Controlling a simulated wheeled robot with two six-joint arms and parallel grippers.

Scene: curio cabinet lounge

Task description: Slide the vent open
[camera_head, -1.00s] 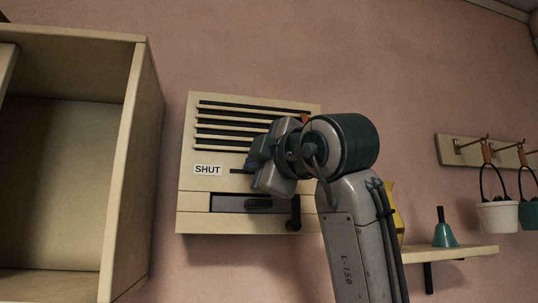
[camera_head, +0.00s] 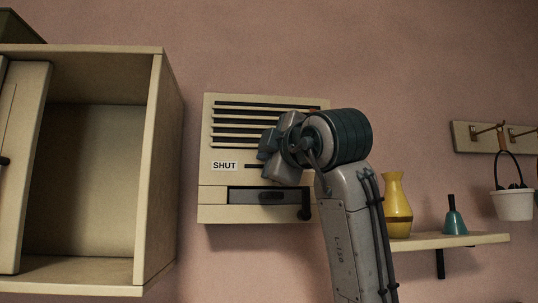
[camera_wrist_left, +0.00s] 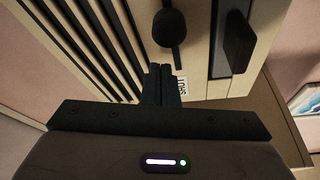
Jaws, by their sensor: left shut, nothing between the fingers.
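The cream vent panel (camera_head: 212,178) with dark slats hangs on the pink wall, with a white SHUT label (camera_head: 225,166) at its left. In the left wrist view a dark round knob (camera_wrist_left: 169,28) sits on a narrow dark slot, near the SHUT label (camera_wrist_left: 182,86). My gripper hides this knob in the head view. My left gripper (camera_head: 268,146) is in front of the panel, just right of the label. Its fingers (camera_wrist_left: 161,84) are shut and empty, with their tips close to the knob; I cannot tell whether they touch. My right gripper is out of view.
An open cabinet (camera_head: 159,165) stands left. A shelf (camera_head: 480,239) at right bears a yellow vase (camera_head: 397,207) and a teal bell (camera_head: 455,223).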

